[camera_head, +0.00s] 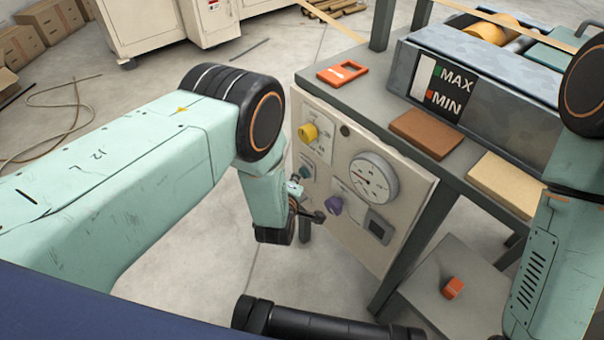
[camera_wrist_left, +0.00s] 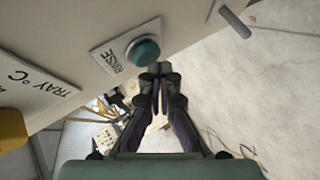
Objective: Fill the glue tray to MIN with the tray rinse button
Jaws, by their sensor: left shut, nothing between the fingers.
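The teal rinse button (camera_wrist_left: 143,52) sits on a plate marked RINSE in the left wrist view. It also shows on the panel in the head view (camera_head: 306,172), partly beside my left wrist. My left gripper (camera_wrist_left: 160,70) is shut and empty, its fingertips just below and right of the button in that view; I cannot tell if they touch it. In the head view the left gripper (camera_head: 312,213) is at the panel's left side, small and partly hidden. The glue tray (camera_head: 490,105) has a white level window (camera_head: 425,76) beside MAX and MIN marks; its level is unclear. My right gripper is out of view.
An orange tag (camera_head: 342,73), a brown block (camera_head: 425,132) and a tan block (camera_head: 506,183) lie on the bench. Open floor lies left of the panel.

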